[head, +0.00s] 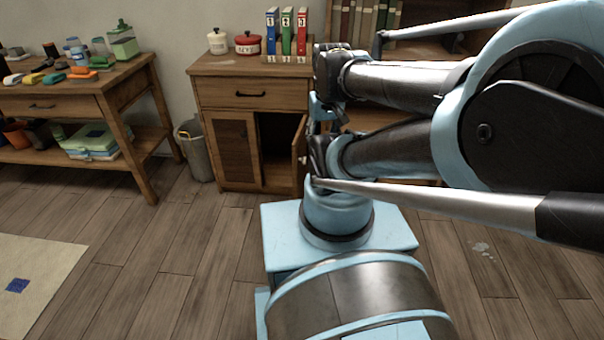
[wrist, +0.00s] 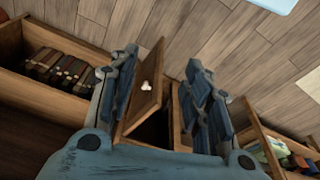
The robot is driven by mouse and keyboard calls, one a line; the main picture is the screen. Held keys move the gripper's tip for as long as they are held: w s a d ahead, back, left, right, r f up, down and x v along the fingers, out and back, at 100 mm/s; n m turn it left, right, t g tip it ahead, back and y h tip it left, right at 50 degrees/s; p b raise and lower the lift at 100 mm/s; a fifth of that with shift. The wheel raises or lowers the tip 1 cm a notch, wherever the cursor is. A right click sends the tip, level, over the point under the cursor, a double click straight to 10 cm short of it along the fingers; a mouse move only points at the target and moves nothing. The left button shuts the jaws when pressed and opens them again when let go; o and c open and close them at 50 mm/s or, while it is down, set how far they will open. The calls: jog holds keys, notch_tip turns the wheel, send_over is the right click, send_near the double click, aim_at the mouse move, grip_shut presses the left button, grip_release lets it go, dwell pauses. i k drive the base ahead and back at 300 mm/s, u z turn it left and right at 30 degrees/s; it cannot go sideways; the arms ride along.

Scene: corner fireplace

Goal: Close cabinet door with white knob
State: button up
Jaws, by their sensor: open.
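The wooden cabinet (head: 248,92) stands against the wall, with a drawer on top and two doors below. Its left door (head: 233,150) is shut. Its right door (head: 298,153) stands open, showing a dark inside. The white knob (wrist: 147,86) is on the face of this open door (wrist: 143,105) in the wrist view. My gripper (wrist: 166,72) is open, one finger on each side of the door in the picture. I cannot tell whether either finger touches it. In the head view my arm hides most of the gripper and the area right of the door.
A workbench (head: 75,97) with several small items is at the left, and a grey bin (head: 195,150) stands beside the cabinet. A bookshelf (wrist: 45,85) with books is on the other side. Binders (head: 287,32) and canisters (head: 248,43) sit on the cabinet. The floor (head: 150,240) in front is clear.

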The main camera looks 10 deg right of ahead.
aim_at(299, 145)
jog(key=k, duration=1.1)
jog(key=z, duration=0.55)
jog(key=i, duration=0.5)
jog(key=u, duration=0.1)
